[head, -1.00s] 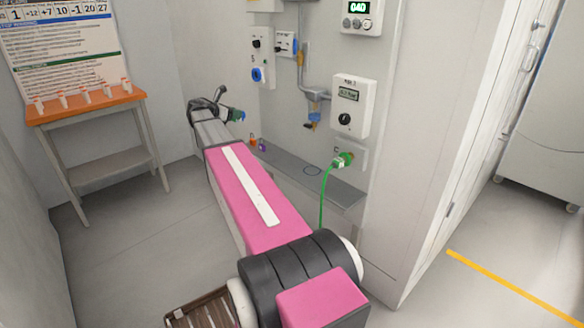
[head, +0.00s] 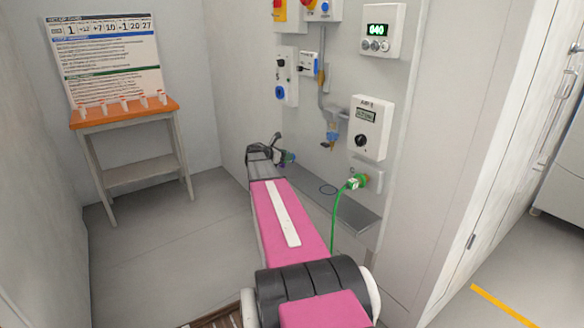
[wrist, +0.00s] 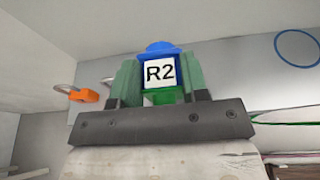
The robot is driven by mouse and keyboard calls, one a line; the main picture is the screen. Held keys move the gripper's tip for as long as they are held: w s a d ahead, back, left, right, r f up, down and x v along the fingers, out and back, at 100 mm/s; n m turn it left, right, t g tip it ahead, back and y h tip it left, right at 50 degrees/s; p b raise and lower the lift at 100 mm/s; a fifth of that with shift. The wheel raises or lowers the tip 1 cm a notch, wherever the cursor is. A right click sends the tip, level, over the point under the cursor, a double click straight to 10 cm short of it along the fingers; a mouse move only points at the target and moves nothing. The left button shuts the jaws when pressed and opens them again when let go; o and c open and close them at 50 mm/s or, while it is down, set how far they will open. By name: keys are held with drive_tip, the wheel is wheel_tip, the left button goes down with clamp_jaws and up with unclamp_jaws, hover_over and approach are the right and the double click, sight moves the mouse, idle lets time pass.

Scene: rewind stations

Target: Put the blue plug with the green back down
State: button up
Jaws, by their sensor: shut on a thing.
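The blue plug with green on it shows in the wrist view (wrist: 160,72), with a white label reading R2 on its face. My gripper (wrist: 160,85) is shut on it, one finger on each side. In the head view the plug (head: 288,157) is small at the end of my pink arm, and my gripper (head: 277,155) is above the left part of the grey ledge (head: 355,212). A blue ring mark (head: 328,190) lies on the ledge to the right of the plug; the ring also shows in the wrist view (wrist: 298,47).
A green cable's plug (head: 357,181) sits at a wall fitting right of the ring. A white gauge box (head: 369,128) and a blue round socket (head: 280,92) are on the wall above. An orange padlock (wrist: 84,95) lies left in the wrist view. An orange-topped table (head: 125,113) stands back left.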

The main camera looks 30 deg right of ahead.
drive_tip(key=d, duration=0.1)
drive_tip(key=f, duration=0.1)
drive_tip(key=d, duration=0.1)
drive_tip(key=shift+s+d+f, duration=0.25)
drive_tip(key=shift+d+f, duration=0.05)
drive_tip(key=shift+d, duration=0.05)
drive_tip(key=shift+f, duration=2.05)
drive_tip(key=shift+f, duration=0.1)
drive_tip(key=o, duration=1)
